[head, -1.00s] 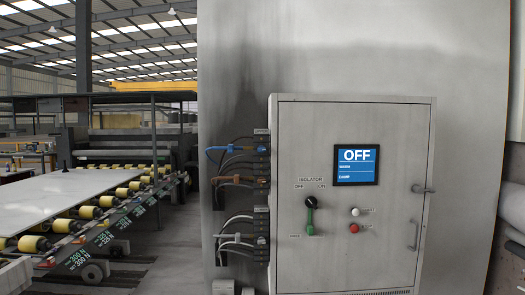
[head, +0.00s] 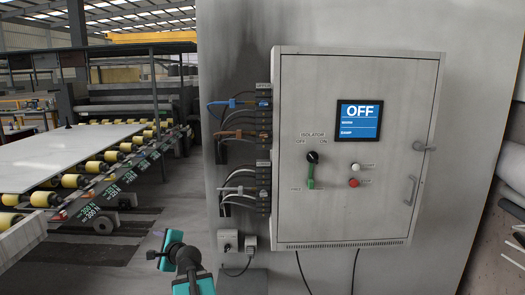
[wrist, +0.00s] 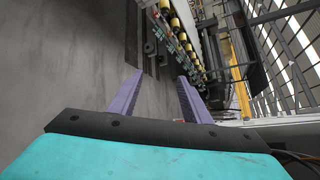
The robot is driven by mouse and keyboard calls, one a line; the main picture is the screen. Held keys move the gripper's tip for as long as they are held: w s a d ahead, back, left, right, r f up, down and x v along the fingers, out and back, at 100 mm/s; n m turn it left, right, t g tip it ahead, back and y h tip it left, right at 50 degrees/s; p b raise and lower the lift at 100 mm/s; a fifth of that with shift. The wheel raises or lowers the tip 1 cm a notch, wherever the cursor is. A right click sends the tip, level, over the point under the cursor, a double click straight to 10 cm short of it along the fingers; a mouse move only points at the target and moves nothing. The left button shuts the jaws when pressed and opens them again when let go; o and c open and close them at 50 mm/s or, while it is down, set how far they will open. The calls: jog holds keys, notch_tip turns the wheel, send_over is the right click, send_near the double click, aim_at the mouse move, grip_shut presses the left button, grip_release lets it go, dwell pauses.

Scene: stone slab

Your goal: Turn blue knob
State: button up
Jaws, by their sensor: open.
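A blue handle-like part (head: 233,103) sits on the fittings at the left side of the grey control cabinet in the head view. It is too small to tell for sure that it is the knob, or how it is turned. My arm shows at the bottom of the head view, below and left of the fittings and apart from them. My gripper (wrist: 160,76) shows in the wrist view with two purple fingers spread apart and nothing between them. The wrist view does not show the blue part.
An orange part (head: 232,134) is on the fittings just below the blue one. The cabinet (head: 300,80) has a screen (head: 358,120) reading OFF, an isolator lever (head: 311,168) and white and red buttons. A roller conveyor (head: 100,165) stands left; dark floor lies between.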

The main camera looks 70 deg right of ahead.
jog(key=s+d+r+m+h, duration=0.25)
jog(key=s+d+r, duration=0.2)
jog(key=r, duration=0.25)
jog(key=s+d+r+m+h, duration=0.2)
jog(key=s+d+r+m, duration=0.1)
jog(key=d+r, duration=0.25)
jog(key=m+g+h+p, duration=0.2)
jog(key=m+g+h, duration=0.2)
jog(key=m+h, duration=0.85)
send_near(264, 104)
jog(key=a, duration=0.1)
jog(key=s+a+m+y, duration=0.1)
jog(key=a, duration=0.1)
jog(key=s+a+y, duration=0.1)
jog(key=a, duration=0.1)
jog(key=shift+s+f+m, duration=0.2)
jog(key=shift+f+m, duration=0.05)
jog(key=shift+m, duration=0.05)
jog(key=shift+w+d, duration=0.1)
jog(key=shift+d, duration=0.1)
jog(key=shift+p+x, duration=1)
jog(key=shift+x, duration=5.75)
jog(key=shift+c, duration=0.4)
jog(key=c, duration=1)
